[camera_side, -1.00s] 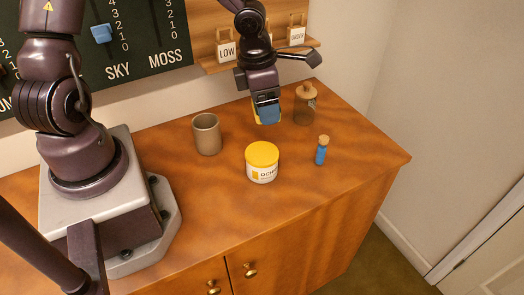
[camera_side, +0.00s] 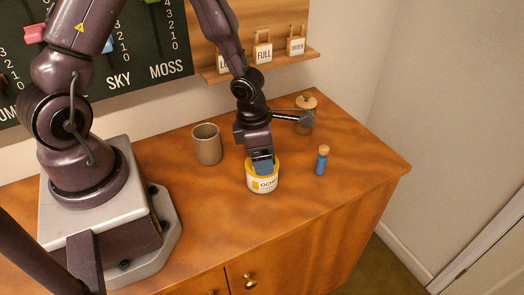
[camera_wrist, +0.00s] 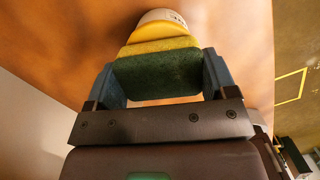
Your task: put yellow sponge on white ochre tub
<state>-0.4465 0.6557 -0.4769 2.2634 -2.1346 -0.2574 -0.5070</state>
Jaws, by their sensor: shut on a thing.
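The white ochre tub (camera_side: 262,184) with a yellow lid stands upright on the wooden cabinet top. My gripper (camera_side: 263,166) points down directly over the lid, its blue fingers covering much of it. In the wrist view my gripper (camera_wrist: 163,80) is shut on the yellow sponge (camera_wrist: 158,46), which has a dark green layer (camera_wrist: 157,75) on the near side. The tub (camera_wrist: 163,16) shows just beyond the sponge there. The sponge is at or very near the lid; I cannot tell whether they touch. In the side view the fingers mostly hide the sponge.
A grey-brown cup (camera_side: 207,145) stands left of the tub. A small blue vial (camera_side: 321,162) with a cork stands to the right. The cabinet top in front of the tub is clear.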

